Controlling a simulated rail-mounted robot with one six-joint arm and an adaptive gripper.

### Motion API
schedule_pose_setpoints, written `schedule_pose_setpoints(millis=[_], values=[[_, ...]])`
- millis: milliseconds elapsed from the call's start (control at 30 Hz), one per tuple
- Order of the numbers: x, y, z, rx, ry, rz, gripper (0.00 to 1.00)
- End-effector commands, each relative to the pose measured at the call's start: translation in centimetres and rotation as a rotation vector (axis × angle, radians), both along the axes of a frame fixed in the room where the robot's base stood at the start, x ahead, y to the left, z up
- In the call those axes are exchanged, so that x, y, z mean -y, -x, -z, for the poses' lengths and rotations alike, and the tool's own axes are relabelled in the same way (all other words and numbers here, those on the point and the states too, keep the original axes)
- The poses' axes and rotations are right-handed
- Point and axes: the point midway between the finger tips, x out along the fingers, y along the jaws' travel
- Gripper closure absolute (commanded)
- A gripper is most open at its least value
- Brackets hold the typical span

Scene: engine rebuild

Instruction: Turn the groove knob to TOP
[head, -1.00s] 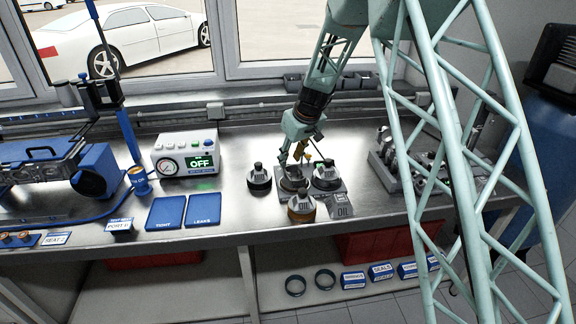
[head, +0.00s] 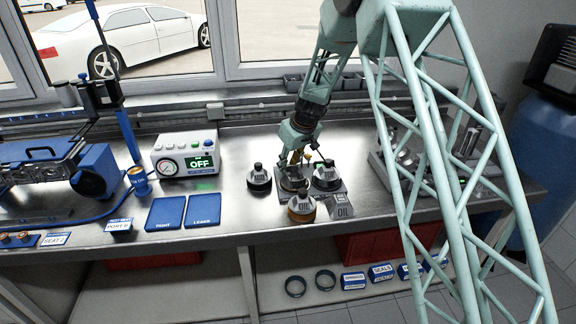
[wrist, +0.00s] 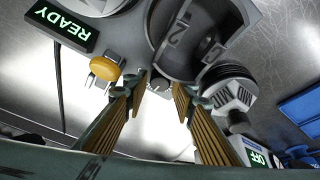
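The grey fixture (head: 335,187) stands on the steel bench, with several dark-topped pieces around it. In the wrist view its round grey cup (wrist: 190,40) carries a "2" marking. A small yellow knob-like part (wrist: 103,68) sits on the fixture left of my fingers; I cannot tell if it is the groove knob. No TOP label is readable. My gripper (wrist: 159,88) is open, its two ridged fingers apart near the cup's rim, with a small grey part (wrist: 158,80) between the tips. Contact is unclear. In the head view my gripper (head: 296,158) is over the fixture.
A lit READY display (wrist: 62,26) is on the fixture. A tester (head: 186,156) showing OFF and two blue pads (head: 203,210) lie to the left. Metal parts (head: 405,157) stand at the right. The front-left bench is partly clear.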

Motion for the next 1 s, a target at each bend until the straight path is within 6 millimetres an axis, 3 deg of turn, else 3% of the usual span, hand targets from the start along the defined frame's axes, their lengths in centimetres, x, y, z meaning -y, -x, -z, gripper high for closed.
schedule_pose_setpoints(millis=[167, 1000], values=[[0.01, 0.0, -0.01, 0.0, 0.0, 0.0, 0.92], [-0.02, 0.01, -0.3, 0.0, 0.0, 0.093, 0.92]])
